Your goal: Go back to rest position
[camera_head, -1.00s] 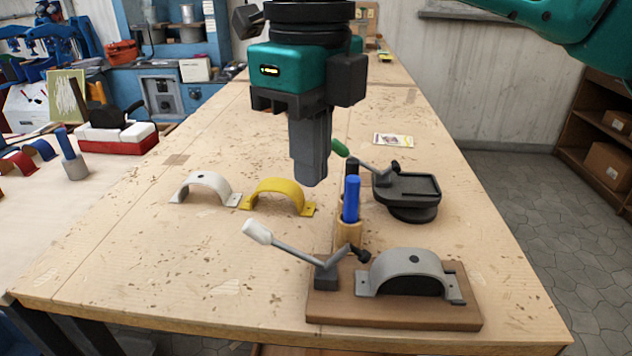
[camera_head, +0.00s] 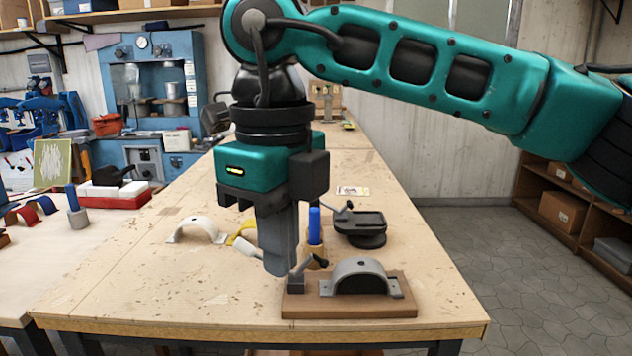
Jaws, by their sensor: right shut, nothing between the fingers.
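My right gripper (camera_head: 279,272) hangs fingers down over the wooden workbench, its arm reaching in from the right. It is shut with nothing between the fingers. In the picture its tips overlap the left side of a wooden base (camera_head: 350,304) with a grey strap (camera_head: 362,272) on it. I cannot tell how high the tips are above it. The fingers hide part of the white-handled lever clamp (camera_head: 246,245) and part of a yellow strap (camera_head: 243,231). My left gripper is not in view.
A white strap (camera_head: 198,229) lies to the left on the bench (camera_head: 150,285). A blue-handled tool (camera_head: 314,228) stands upright behind the base. A dark swivel fixture (camera_head: 361,226) is behind to the right. The bench's left front is clear. Shelves with boxes (camera_head: 562,211) stand at the right.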

